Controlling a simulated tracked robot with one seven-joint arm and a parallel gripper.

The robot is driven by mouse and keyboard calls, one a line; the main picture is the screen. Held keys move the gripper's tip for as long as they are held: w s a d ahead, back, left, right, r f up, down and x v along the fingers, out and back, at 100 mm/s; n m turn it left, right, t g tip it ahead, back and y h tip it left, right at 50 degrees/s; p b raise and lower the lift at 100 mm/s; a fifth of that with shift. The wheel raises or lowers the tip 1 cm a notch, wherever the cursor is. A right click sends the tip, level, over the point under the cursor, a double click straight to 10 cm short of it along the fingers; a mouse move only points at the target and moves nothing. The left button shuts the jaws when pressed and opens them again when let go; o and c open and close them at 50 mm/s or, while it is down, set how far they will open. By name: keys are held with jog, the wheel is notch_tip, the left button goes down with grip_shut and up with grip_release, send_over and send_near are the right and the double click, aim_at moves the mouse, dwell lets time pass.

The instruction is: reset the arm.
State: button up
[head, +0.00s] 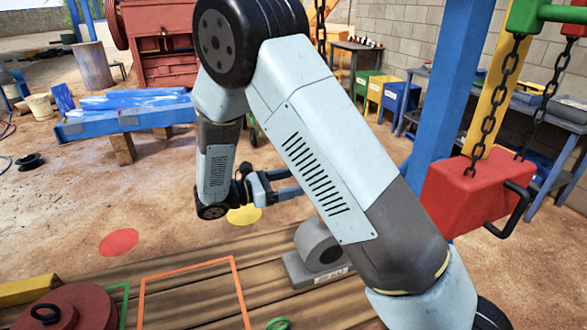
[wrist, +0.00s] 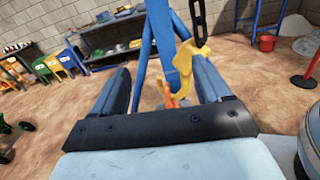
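My arm bends across the middle of the head view, with the elbow high and the forearm hanging down. My gripper (head: 292,182) is at the end of it, above the ground beyond the wooden deck, pointing right in the picture. In the wrist view my gripper (wrist: 157,68) has its two blue fingers wide apart, with nothing held between them. A yellow hook (wrist: 186,62) on a dark chain shows near the right fingertip; I cannot tell how far beyond it is.
A red block (head: 472,190) hangs on chains at the right, near a blue post (head: 450,90). A grey bearing block (head: 318,250) sits on the wooden deck (head: 195,300) below my gripper. Blue beams (head: 125,112) lie at the back left. Coloured bins (head: 385,92) stand by the wall.

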jog(key=s+d+r+m+g+y, duration=0.1)
jog(key=d+r, duration=0.1)
jog(key=d, duration=0.1)
jog(key=s+d+r+m+g+y, duration=0.1)
jog(key=d+r+m+g, duration=0.1)
jog(key=d, duration=0.1)
jog(key=s+d+r+m+g+y, duration=0.1)
jog(key=d+r+m+g, duration=0.1)
jog(key=d, duration=0.1)
jog(key=shift+s+d+r+y, duration=0.25)
jog(key=shift+s+r+y, duration=0.1)
jog(key=shift+r+y, duration=0.05)
jog(key=s+d+r+m+t+y, duration=0.2)
jog(key=s+d+r+m+y, duration=0.3)
jog(key=s, duration=0.5)
jog(key=s+d+r+m+t+y, duration=0.3)
jog(key=s+d+r+m+y, duration=0.2)
jog(key=s+r+m+y, duration=0.3)
jog(key=s+m, duration=0.1)
jog(key=m, duration=0.1)
jog(key=shift+s+r+m, duration=0.3)
jog(key=shift+s+r, duration=0.1)
